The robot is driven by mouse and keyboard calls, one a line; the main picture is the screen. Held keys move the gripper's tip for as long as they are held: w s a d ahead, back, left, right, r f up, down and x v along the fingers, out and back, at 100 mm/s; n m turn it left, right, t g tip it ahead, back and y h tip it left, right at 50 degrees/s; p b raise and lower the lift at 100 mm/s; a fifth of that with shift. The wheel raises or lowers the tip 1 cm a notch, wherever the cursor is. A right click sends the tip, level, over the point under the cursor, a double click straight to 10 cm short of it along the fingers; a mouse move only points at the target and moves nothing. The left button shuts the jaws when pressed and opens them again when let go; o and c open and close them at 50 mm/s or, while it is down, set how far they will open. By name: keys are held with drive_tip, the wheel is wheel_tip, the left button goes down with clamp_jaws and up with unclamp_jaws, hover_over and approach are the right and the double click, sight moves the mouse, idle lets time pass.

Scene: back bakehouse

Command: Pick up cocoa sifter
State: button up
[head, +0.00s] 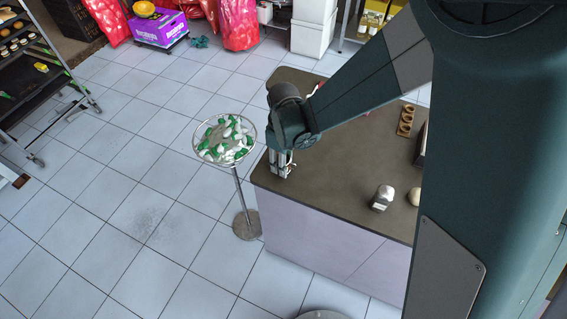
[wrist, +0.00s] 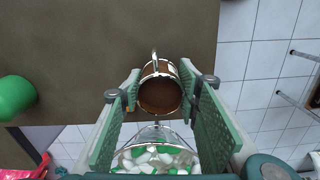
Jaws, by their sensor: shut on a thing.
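The cocoa sifter (wrist: 160,97) shows in the wrist view as a small round metal cup with a shiny rim, brown inside, and a handle at its far side. It sits between the two green finger pads of my gripper (wrist: 163,82), which is shut on it. In the head view my gripper (head: 281,168) points down at the left corner of the dark counter top (head: 335,150). There the sifter is mostly hidden by the fingers. I cannot tell whether it touches the counter.
A wire stand (head: 240,190) heaped with white and green pieces stands just left of the counter. A grey-white object (head: 382,198), a pale round one (head: 414,196) and a wooden piece with rings (head: 406,120) are on the counter's right. A green rounded thing (wrist: 15,97) shows in the wrist view.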

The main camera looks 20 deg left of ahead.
drive_tip(key=shift+r, duration=4.9)
